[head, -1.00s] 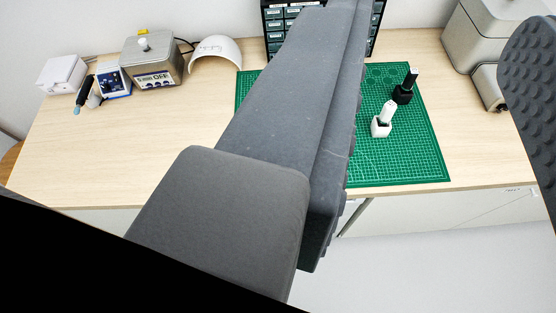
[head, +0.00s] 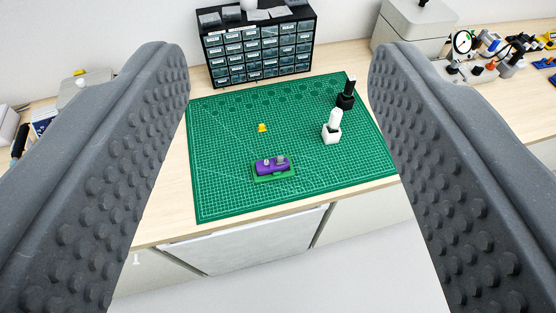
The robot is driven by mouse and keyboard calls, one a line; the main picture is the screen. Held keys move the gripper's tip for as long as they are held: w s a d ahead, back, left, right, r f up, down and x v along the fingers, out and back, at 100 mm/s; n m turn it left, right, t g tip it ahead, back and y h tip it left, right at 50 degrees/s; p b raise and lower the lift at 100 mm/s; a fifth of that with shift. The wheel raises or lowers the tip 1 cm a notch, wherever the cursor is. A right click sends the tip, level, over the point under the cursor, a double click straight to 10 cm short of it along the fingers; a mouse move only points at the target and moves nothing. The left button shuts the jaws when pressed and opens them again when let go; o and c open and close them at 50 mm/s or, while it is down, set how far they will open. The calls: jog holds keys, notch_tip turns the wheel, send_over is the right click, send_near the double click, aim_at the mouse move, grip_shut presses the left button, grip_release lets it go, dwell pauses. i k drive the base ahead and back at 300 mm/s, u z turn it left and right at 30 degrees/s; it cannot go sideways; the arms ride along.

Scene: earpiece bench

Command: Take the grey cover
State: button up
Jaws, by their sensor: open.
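A small purple piece (head: 271,167) sits on a green base on the green cutting mat (head: 225,190). A small grey part (head: 281,159), possibly the grey cover, sits on its right side; it is too small to tell its exact shape. A smaller pale part (head: 267,162) stands to its left. My gripper (head: 278,58) is open and empty. Its two studded grey fingers frame the mat from left and right, well apart from the purple piece and nearer the camera.
A yellow piece (head: 262,128) lies behind the purple one. A white holder (head: 332,128) and a black holder (head: 346,93) stand on the mat's right. A drawer cabinet (head: 258,50) stands at the back. Several tools (head: 489,62) sit far right.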

aim_at(280, 160)
jog(key=z, duration=1.55)
jog(key=k, duration=1.1)
jog(key=u, duration=1.35)
jog(key=i, duration=1.65)
jog(key=z, duration=0.05)
